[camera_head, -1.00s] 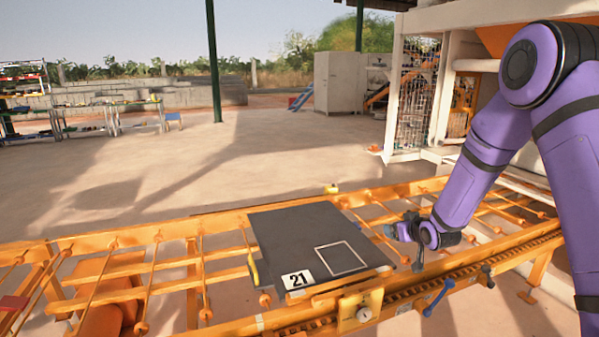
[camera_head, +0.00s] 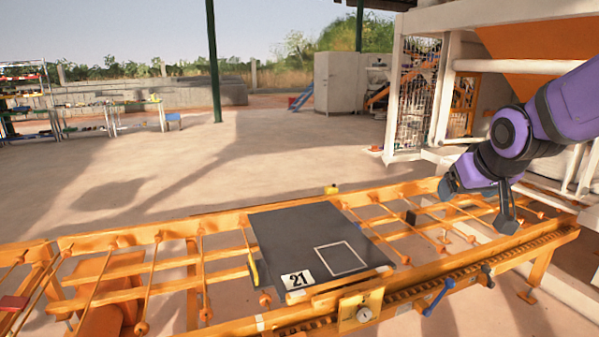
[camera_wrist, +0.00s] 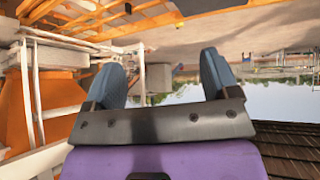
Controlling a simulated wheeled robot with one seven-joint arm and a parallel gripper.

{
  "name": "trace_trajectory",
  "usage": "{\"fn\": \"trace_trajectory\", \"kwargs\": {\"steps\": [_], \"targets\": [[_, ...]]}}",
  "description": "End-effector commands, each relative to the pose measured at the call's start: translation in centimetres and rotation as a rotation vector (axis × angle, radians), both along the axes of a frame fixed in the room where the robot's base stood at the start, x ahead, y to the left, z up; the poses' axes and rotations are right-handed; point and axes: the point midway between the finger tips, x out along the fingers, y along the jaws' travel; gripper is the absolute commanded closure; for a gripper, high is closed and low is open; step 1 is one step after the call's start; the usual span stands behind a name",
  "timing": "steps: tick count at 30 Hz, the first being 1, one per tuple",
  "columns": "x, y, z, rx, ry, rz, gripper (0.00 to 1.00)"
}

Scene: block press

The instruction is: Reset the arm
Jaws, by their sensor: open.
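My purple arm reaches in from the right in the head view. My gripper (camera_head: 478,208) is over the right part of the orange roller frame (camera_head: 190,251), to the right of the dark plate. Its two grey-blue fingers also show in the wrist view (camera_wrist: 168,78), spread apart with nothing between them. The wrist view looks upside down, with the orange frame at the top and sky below. The dark plate (camera_head: 290,235), marked 21 and with a white square outline, lies on the roller frame, apart from my gripper.
A white-framed machine with an orange hopper (camera_head: 540,45) stands behind my arm at the right. Blue handles (camera_head: 438,297) stick out along the frame's front edge. A green post (camera_head: 214,60), a white cabinet (camera_head: 340,82) and work tables (camera_head: 110,110) stand farther back. The concrete floor between is clear.

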Motion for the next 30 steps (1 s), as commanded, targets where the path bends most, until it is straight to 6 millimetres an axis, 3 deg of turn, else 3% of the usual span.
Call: {"fn": "trace_trajectory", "kwargs": {"steps": [6,16,21,30], "targets": [[-7.6,0.3,2.4,0.022,0.074,-0.026,0.19],[-18.3,1.0,3.2,0.068,0.192,-0.042,0.19],[-21.1,1.2,3.0,0.081,0.227,-0.041,0.19],[-21.7,1.3,2.9,0.085,0.238,-0.041,0.19]]}}
